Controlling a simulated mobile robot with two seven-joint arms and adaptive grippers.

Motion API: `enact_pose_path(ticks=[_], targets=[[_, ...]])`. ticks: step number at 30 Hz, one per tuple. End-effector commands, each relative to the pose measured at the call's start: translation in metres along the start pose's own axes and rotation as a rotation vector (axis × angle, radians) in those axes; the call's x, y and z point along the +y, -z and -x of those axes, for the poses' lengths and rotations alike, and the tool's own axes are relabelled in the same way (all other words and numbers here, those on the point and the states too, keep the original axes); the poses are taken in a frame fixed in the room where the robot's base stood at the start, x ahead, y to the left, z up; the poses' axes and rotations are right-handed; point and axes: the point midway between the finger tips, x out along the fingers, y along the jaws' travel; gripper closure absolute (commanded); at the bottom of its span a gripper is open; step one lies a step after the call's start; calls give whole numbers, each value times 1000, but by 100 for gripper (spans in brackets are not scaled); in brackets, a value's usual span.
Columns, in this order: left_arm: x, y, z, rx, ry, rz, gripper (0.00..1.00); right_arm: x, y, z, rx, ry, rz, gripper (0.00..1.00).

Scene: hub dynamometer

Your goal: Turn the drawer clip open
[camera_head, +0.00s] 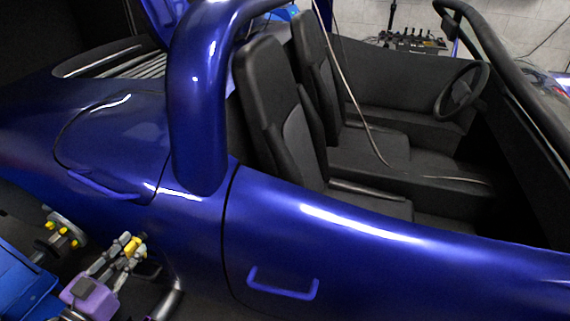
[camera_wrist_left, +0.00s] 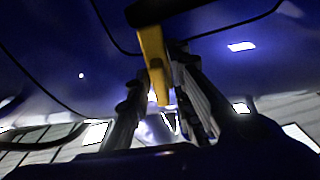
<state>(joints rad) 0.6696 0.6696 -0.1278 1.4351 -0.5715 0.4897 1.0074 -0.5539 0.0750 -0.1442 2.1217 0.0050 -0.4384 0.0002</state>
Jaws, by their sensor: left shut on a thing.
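My left gripper (camera_head: 122,256), with its purple body, is low at the left in the head view, beside the blue car's lower side. It is shut on a yellow piece (camera_head: 133,246), which appears to be the drawer clip. In the left wrist view the yellow piece (camera_wrist_left: 154,62) is a long, slightly tilted bar between the fingers of my left gripper (camera_wrist_left: 165,85). Its upper end meets a black bar (camera_wrist_left: 168,11). The clip's mounting and any drawer cannot be made out. My right gripper is not in view.
The open-top blue car (camera_head: 400,250) fills most of the head view, close to my left gripper. A blue handle (camera_head: 283,287) sits on its door and another (camera_head: 103,187) on its rear side. A round part with yellow knobs (camera_head: 62,232) stands left of the gripper.

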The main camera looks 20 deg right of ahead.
Motion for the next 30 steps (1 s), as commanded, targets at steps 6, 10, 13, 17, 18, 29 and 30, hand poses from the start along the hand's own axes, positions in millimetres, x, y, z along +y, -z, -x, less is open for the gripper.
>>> enact_pose_path(ticks=[6, 10, 13, 17, 18, 29, 30], targets=[[-2, 0, 0, -2, 1, -179, 100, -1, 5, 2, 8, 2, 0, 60], [-2, 0, 0, -2, 0, -303, 100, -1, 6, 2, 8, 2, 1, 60], [-3, 0, 0, -2, 0, -398, 100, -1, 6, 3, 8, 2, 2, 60], [-4, 0, 0, -1, 0, -522, 100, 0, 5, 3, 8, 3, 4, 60], [-4, 0, 0, -1, 0, -559, 100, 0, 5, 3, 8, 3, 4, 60], [-5, 1, 1, -2, -1, -901, 100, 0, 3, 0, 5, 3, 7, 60], [-5, 1, 1, -2, -1, -939, 100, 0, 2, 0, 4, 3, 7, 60]])
